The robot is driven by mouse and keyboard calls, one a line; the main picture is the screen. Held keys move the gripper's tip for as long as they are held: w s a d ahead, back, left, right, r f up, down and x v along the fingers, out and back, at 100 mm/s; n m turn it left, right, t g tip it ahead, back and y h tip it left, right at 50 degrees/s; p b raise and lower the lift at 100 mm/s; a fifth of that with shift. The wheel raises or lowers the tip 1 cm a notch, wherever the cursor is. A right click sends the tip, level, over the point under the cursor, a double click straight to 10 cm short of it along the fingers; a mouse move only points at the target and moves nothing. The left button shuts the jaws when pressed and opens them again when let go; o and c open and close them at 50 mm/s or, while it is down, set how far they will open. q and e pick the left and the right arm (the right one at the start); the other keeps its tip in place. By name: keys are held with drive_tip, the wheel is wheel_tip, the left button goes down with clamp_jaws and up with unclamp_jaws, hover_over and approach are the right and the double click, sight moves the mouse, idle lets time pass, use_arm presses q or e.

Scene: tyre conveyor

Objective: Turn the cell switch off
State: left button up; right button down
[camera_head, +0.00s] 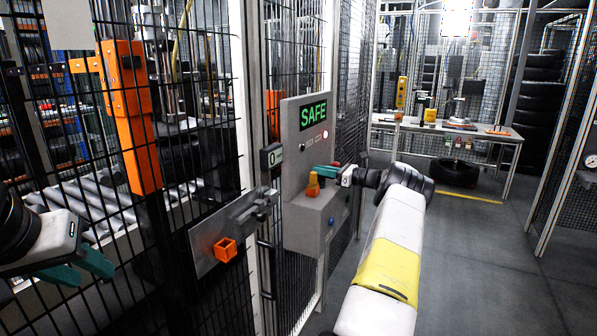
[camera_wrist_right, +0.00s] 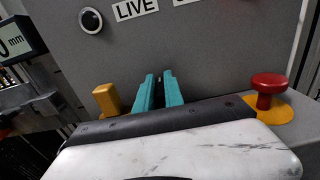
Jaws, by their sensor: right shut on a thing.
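The grey control box (camera_head: 305,150) on the fence shows a green SAFE sign (camera_head: 313,112). My right gripper (camera_head: 328,172) reaches its front from the right. In the right wrist view its teal fingers (camera_wrist_right: 159,90) are nearly together at the panel, below the LIVE label (camera_wrist_right: 135,8). They are shut on what appears to be the cell switch, mostly hidden between them. A yellow block (camera_wrist_right: 107,99) sits left of the fingers, and a red mushroom button (camera_wrist_right: 268,90) on a yellow base sits right. My left gripper (camera_head: 80,268) is at the far left, empty, its fingers apart.
A black mesh fence (camera_head: 200,100) with an orange interlock (camera_head: 130,115) stands at the left. A workbench (camera_head: 450,130) stands at the back, with a tyre (camera_head: 455,172) below. The right floor is clear.

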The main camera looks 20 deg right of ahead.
idle(0.5)
drive_tip(key=c, duration=1.4)
unclamp_jaws()
drive_tip(key=shift+c, duration=0.2)
drive_tip(key=v, duration=0.7)
drive_tip(key=shift+s+d, duration=0.2)
drive_tip(key=shift+d, duration=0.15)
